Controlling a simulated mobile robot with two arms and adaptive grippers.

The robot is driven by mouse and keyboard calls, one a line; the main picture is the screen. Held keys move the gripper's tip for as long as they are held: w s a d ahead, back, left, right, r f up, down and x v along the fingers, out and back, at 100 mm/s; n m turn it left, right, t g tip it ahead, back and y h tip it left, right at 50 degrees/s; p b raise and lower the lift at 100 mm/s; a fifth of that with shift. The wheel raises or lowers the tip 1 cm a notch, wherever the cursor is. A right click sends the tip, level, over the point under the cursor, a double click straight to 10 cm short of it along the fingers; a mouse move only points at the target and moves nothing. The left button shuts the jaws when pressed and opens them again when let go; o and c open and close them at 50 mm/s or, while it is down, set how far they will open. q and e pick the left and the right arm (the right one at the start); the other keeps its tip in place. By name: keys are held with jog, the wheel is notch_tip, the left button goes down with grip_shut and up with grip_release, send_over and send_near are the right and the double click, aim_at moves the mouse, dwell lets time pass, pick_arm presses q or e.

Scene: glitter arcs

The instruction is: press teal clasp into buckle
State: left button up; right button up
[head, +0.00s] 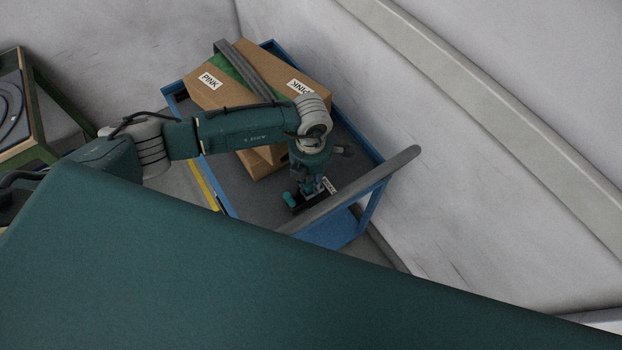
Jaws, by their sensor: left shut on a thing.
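My left arm comes in from the left, and its gripper (308,190) points down over the near end of the blue cart. The gripper is shut on a small teal piece, which looks like the teal clasp (291,200); the fingers hide part of it. A small dark block, perhaps the buckle, lies right below the gripper beside a white label (329,186). I cannot tell whether clasp and block touch or are joined. My right gripper is not in view.
The blue cart (226,196) has a grey push bar (375,177) close to the gripper. A wall closes the right side. A green-framed stand (38,110) is at left.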

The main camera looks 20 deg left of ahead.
pick_arm(q)
jog(key=shift+f+b, duration=0.3)
jog(key=shift+f, duration=0.05)
jog(key=shift+s+f, duration=0.2)
jog(key=shift+s, duration=0.05)
dwell(0.9)
jog(key=o, duration=1)
jog(key=shift+f, duration=0.1)
jog(key=o, duration=0.6)
jog(key=shift+c, duration=0.2)
jog(key=shift+w, duration=0.15)
jog(key=shift+r, duration=0.2)
jog(key=shift+r, duration=0.1)
